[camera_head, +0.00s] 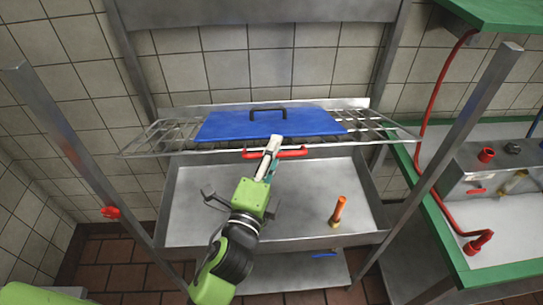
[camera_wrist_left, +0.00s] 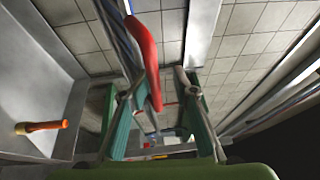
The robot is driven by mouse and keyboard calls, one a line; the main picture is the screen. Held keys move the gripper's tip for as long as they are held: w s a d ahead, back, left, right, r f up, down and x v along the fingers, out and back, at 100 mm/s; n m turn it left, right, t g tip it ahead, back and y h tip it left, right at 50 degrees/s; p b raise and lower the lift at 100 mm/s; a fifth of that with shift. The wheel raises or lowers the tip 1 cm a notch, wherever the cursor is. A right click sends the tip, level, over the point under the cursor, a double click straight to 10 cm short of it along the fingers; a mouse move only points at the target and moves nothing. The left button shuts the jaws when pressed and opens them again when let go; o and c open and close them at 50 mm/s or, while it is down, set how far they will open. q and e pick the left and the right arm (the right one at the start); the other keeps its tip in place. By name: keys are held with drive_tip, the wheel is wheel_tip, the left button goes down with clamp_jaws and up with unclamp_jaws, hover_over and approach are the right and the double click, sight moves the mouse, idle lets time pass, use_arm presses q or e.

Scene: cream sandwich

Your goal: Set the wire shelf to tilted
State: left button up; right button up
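The wire shelf (camera_head: 150,143) spans the metal frame above a steel basin and looks about level. A blue board (camera_head: 225,124) with a black handle lies on it and covers its middle. A red handle (camera_head: 294,153) is on the shelf's front edge. My left gripper (camera_head: 274,148) is at this red handle, its tips near the shelf's front edge. In the left wrist view its green fingers (camera_wrist_left: 160,105) stand apart, with the red handle (camera_wrist_left: 150,45) between them. Contact cannot be made out. My right gripper is in neither view.
The steel basin (camera_head: 195,200) below holds an orange-handled item (camera_head: 338,210) and a small grey piece. Metal posts (camera_head: 470,120) stand at both sides. A green-edged counter (camera_head: 440,230) with red hoses is on the right. A tiled wall closes the back.

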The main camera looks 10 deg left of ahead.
use_arm(q)
drive_tip(key=s+a, duration=0.1)
drive_tip(key=s, duration=1.1)
drive_tip(key=shift+a+f, duration=0.4)
drive_tip(key=shift+w+f, duration=0.1)
drive_tip(key=s+d+f+n+g+b, duration=0.1)
drive_tip(key=s+f+n+g+b, duration=0.2)
drive_tip(key=f, duration=1.8)
drive_tip(key=s+d+f+n+g+b, duration=0.1)
drive_tip(key=s+f+n+g, duration=0.3)
drive_tip(key=f, duration=1.7)
drive_tip(key=s+a+f+n+g+y+b, duration=0.1)
drive_tip(key=s+a+f+n+g+b, duration=0.2)
drive_tip(key=s+f, duration=0.5)
drive_tip(key=s+a+f+n+g+y, duration=0.1)
drive_tip(key=s+a+f+n+g, duration=0.25)
drive_tip(key=f, duration=0.85)
drive_tip(key=s+a+f+n+g+b, duration=0.1)
drive_tip(key=s+a+f+n+g, duration=0.1)
drive_tip(key=s+a+f, duration=0.3)
drive_tip(key=s+a+f+n+g+y, duration=0.1)
drive_tip(key=s+a+f, duration=0.3)
drive_tip(key=s, duration=0.5)
drive_tip(key=shift+a+f+n+g+b, duration=0.35)
drive_tip(key=shift+a+f+n+g, duration=0.05)
drive_tip(key=shift+n+g, duration=0.15)
